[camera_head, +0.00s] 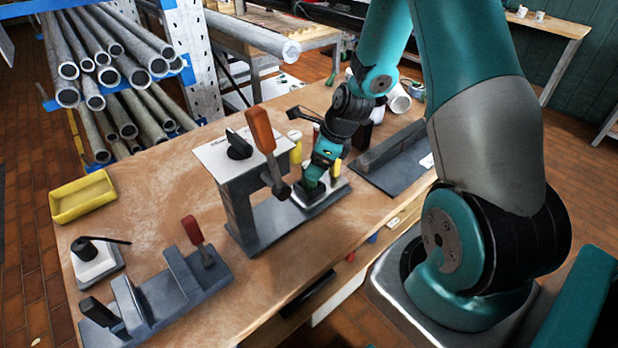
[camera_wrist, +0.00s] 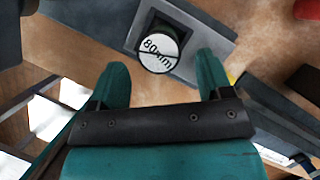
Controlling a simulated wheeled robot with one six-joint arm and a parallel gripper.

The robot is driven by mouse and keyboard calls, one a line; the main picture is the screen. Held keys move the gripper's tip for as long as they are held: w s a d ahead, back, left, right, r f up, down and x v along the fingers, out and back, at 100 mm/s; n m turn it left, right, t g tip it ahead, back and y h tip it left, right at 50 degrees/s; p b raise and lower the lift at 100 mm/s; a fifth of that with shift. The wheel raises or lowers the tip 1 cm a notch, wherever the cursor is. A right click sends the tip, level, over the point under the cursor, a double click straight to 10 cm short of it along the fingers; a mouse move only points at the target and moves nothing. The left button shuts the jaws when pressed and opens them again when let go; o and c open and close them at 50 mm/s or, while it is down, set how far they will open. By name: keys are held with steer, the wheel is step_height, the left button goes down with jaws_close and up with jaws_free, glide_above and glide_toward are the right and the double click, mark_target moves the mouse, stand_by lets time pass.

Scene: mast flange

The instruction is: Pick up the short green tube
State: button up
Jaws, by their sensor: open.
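A short upright tube (camera_wrist: 159,50) shows in the wrist view with a round white end marked "80mm". Its side looks dark green, and it stands at a grey block or plate (camera_wrist: 205,45). My gripper (camera_wrist: 161,63) is open, with one teal finger on each side of the white end in the picture. I cannot tell whether the fingers are level with the tube or above it. In the head view my gripper (camera_head: 313,178) points down over a small grey block on the bench, and it hides the tube there.
Yellow pieces (camera_head: 295,148) stand close to my gripper. Left of it is a grey stand (camera_head: 240,200) with an orange-handled lever (camera_head: 260,130). A dark angled fixture (camera_head: 395,160) lies to the right.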

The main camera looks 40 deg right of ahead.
mark_target(307, 184)
steer(key=x, duration=0.2)
steer(key=p+x, duration=0.1)
steer(key=x, duration=0.2)
steer(key=shift+w+a, duration=0.1)
steer(key=shift+w, duration=0.15)
steer(key=shift+c, duration=0.2)
steer(key=shift+r, duration=0.1)
steer(key=c, duration=1)
